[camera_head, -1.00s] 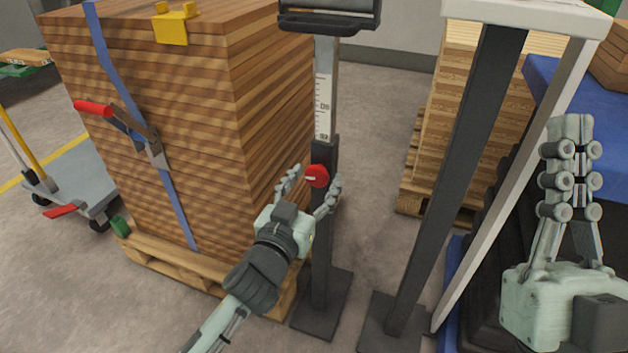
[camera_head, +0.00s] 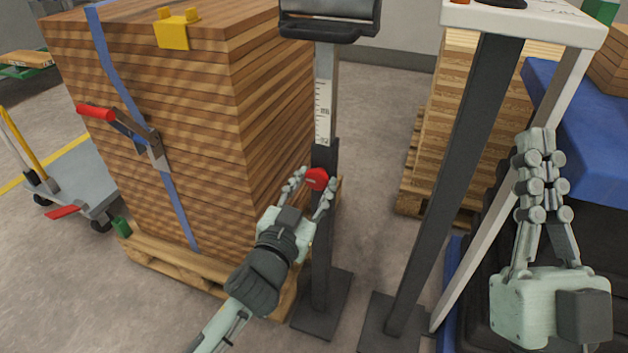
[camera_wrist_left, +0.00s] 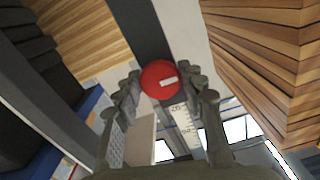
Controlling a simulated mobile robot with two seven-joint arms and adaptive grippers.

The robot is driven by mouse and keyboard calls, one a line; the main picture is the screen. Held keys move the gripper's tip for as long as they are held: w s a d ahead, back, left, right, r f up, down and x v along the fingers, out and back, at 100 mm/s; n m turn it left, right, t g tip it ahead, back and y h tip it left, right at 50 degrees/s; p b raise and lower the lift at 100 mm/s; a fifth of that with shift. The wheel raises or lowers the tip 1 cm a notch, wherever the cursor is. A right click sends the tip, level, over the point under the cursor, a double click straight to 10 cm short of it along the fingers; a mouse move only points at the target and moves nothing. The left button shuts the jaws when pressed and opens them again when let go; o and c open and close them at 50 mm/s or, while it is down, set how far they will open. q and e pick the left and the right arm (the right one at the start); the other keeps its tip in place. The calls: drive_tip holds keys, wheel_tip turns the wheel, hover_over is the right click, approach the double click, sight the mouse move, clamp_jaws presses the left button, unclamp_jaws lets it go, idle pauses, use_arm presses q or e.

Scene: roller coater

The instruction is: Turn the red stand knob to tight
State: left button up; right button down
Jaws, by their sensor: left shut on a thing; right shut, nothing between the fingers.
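The red stand knob (camera_head: 316,179) is on the dark lower post (camera_head: 321,225) of the stand, just below the white printed scale (camera_head: 322,112). My left gripper (camera_head: 313,184) reaches up to it from the lower left, with one finger on each side, shut on the knob. In the left wrist view the round knob (camera_wrist_left: 160,82) shows a short pale mark on its face and sits between the fingertips of the gripper (camera_wrist_left: 165,76). The knob's sides are partly hidden by the fingers. My right gripper (camera_head: 540,140) is shut and empty, raised at the right.
A strapped stack of wooden boards (camera_head: 180,110) on a pallet stands close left of the post. A second, white-topped stand (camera_head: 455,180) is between the post and my right gripper. Another wood stack (camera_head: 440,125) is behind. Floor is free between the stands.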

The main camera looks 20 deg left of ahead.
use_arm(q)
drive_tip(key=m+p, duration=0.2)
drive_tip(key=m, duration=0.3)
drive_tip(key=shift+r, duration=0.15)
drive_tip(key=m+p, duration=0.1)
drive_tip(key=m, duration=0.3)
drive_tip(key=shift+a+p, duration=0.1)
drive_tip(key=shift+p, duration=0.25)
drive_tip(key=m+p, duration=0.1)
drive_tip(key=m, duration=0.4)
drive_tip(key=shift+m+p, duration=0.35)
drive_tip(key=shift+m, duration=1.45)
use_arm(e)
drive_tip(key=w+d+f+g+h, duration=0.1)
drive_tip(key=d+f+g+h, duration=0.1)
drive_tip(key=f+g, duration=0.4)
drive_tip(key=w+d+f+g+h, duration=0.2)
drive_tip(key=f+g, duration=0.4)
drive_tip(key=f, duration=0.8)
drive_tip(key=shift+d+h, duration=0.6)
drive_tip(key=shift+h, duration=0.1)
use_arm(q)
drive_tip(key=o, duration=1.1)
